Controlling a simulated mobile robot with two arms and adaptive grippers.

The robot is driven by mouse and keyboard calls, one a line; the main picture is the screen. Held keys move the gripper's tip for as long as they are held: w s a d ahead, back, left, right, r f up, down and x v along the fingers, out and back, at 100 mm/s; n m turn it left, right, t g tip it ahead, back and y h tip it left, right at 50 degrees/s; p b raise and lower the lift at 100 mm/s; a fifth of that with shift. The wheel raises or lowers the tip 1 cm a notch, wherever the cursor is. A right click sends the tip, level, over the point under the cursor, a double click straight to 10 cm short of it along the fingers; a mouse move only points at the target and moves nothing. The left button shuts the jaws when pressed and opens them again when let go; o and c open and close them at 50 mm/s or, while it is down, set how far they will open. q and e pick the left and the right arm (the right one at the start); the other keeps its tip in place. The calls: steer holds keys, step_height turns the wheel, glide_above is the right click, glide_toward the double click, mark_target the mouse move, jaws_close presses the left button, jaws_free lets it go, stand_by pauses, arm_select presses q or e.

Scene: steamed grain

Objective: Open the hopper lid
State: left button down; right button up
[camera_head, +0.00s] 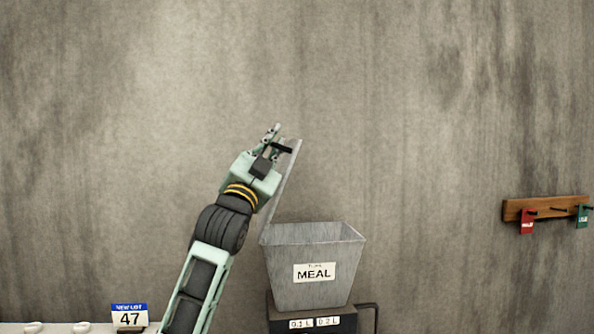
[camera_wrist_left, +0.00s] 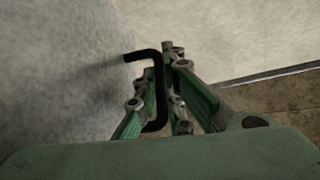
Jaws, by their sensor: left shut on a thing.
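The grey metal hopper (camera_head: 340,270) with a MEAL label stands right of my left arm in the head view. Its lid (camera_head: 286,180) is raised, seen nearly edge-on, and leans up steeply from the hopper's left rim. The hopper's top is uncovered. My left gripper (camera_head: 276,140) is at the lid's upper end, shut on the black lid handle (camera_head: 283,148). In the left wrist view, the bent black handle (camera_wrist_left: 158,85) passes between the fingers of the left gripper (camera_wrist_left: 172,80). My right gripper is not in view.
The hopper sits on a dark base (camera_head: 343,322) with small labels and a bar at its right. A sign reading 47 (camera_head: 130,317) stands at lower left. A wooden peg rack (camera_head: 548,205) with red and green tags hangs at right. The wall between is bare.

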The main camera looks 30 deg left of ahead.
arm_select(q)
steer(key=s+a+f+n+g+y+b, duration=0.1)
steer(key=s+a+n+y+b, duration=0.4)
steer(key=a+n+y, duration=0.3)
steer(key=shift+s+a+f+n+g+y, duration=0.15)
steer(key=shift+s+f+n+g+y, duration=0.15)
steer(key=shift+n+y, duration=1.35)
steer(key=shift+n+h, duration=0.45)
steer(key=c, duration=1.8)
jaws_free()
steer(key=shift+w+r, duration=0.1)
steer(key=shift+c, duration=0.2)
steer(key=shift+s, duration=0.2)
steer(key=v, duration=1.2)
steer(key=shift+w, duration=0.15)
